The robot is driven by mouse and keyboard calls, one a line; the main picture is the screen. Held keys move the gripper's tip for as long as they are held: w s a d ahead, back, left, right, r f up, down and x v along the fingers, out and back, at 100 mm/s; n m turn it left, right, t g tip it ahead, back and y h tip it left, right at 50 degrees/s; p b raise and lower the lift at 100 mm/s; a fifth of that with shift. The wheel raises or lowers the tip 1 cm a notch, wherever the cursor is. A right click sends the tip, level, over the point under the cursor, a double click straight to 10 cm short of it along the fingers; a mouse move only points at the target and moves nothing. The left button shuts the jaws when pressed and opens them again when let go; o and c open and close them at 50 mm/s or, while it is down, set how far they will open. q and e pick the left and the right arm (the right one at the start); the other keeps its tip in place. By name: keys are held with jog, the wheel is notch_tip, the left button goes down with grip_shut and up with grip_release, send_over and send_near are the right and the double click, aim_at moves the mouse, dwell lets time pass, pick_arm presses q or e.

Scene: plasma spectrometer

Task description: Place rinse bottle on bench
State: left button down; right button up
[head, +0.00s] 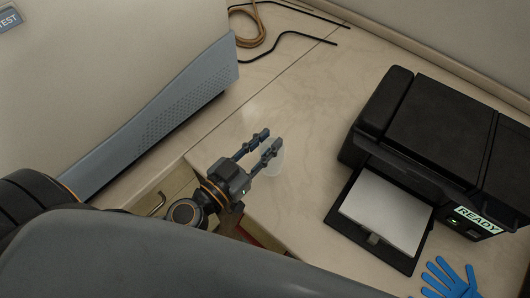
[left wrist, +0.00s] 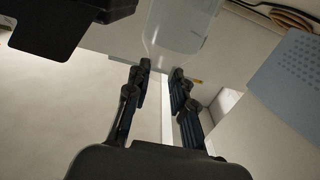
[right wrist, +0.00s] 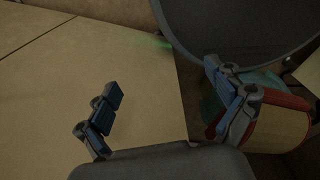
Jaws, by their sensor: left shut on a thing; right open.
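The rinse bottle (head: 274,164) is translucent and pale, and it shows faintly beside the fingers of my left gripper (head: 271,138) in the head view. In the left wrist view the bottle (left wrist: 182,28) is at the top, at the fingertips of the left gripper (left wrist: 161,70), which is shut on it. The top of the bottle is cut off there. The gripper is over the front edge of the pale bench (head: 300,105); I cannot tell whether the bottle touches the surface. My right gripper (right wrist: 172,95) is open and empty in the right wrist view.
A black printer (head: 430,120) with a paper tray (head: 385,212) stands to the right. A blue glove (head: 450,278) lies in front of it. A large grey-white instrument (head: 110,70) fills the left. Cables (head: 262,40) lie at the back. Bench between instrument and printer is clear.

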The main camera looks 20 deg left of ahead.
pick_arm(q)
jog(key=shift+w+a+f, duration=0.15)
jog(key=shift+w+f, duration=0.15)
jog(key=shift+f, duration=0.15)
jog(key=f+b, duration=0.3)
jog(key=shift+w+a+f, duration=0.1)
jog(key=shift+w+f, duration=0.1)
jog(key=shift+f, duration=0.05)
jog(key=shift+r, duration=0.15)
jog(key=c, duration=1.6)
grip_release()
jog(key=shift+f, duration=0.2)
jog(key=o, duration=0.5)
jog(key=shift+c, duration=0.2)
jog(key=shift+s+r, duration=0.1)
jog(key=shift+r, duration=0.05)
